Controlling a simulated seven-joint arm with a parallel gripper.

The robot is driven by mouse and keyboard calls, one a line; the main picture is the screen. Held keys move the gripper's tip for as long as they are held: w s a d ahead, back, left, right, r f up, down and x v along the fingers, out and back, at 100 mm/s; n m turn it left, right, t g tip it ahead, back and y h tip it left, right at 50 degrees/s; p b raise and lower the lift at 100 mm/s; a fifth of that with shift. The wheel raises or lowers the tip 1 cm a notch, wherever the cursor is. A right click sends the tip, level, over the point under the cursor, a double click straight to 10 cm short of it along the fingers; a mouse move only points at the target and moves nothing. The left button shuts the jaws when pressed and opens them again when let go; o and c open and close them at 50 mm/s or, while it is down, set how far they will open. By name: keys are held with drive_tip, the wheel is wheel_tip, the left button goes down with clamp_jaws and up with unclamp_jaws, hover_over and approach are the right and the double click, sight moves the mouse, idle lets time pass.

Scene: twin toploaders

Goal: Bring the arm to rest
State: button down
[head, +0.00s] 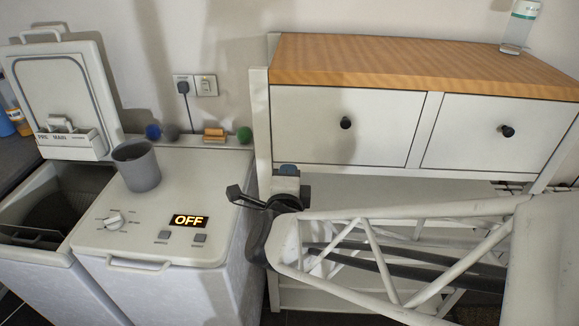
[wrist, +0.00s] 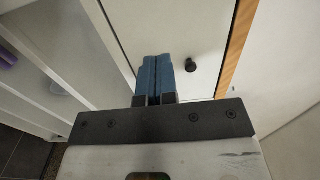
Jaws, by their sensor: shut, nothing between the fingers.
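My gripper (head: 288,170) is in front of the left part of the white cabinet, to the right of the washing machines, with its fingers pointing toward the cabinet. In the wrist view, its blue fingers (wrist: 157,78) are shut together with nothing between them. A drawer front with a black knob (wrist: 190,65) lies ahead of the fingers. My arm's pale lattice link reaches in from the right in the head view and hides part of the lower cabinet.
The cabinet has a wooden top (head: 420,60) with a bottle (head: 519,28). A washing machine with its lid (head: 65,90) up stands at the left. Beside it, a closed one bears a grey cup (head: 137,167) and a display reading OFF (head: 188,221).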

idle(0.4)
drive_tip(key=s+d+r+n+g, duration=0.1)
drive_tip(key=s+d+n+g, duration=0.6)
drive_tip(key=d, duration=0.4)
drive_tip(key=s+d+r+n+g, duration=0.2)
drive_tip(key=s+d+n+g, duration=0.6)
drive_tip(key=s+d+n, duration=0.2)
drive_tip(key=shift+d+r+n, duration=0.15)
drive_tip(key=shift+d+n, duration=0.25)
drive_tip(key=shift+d, duration=0.4)
idle(0.4)
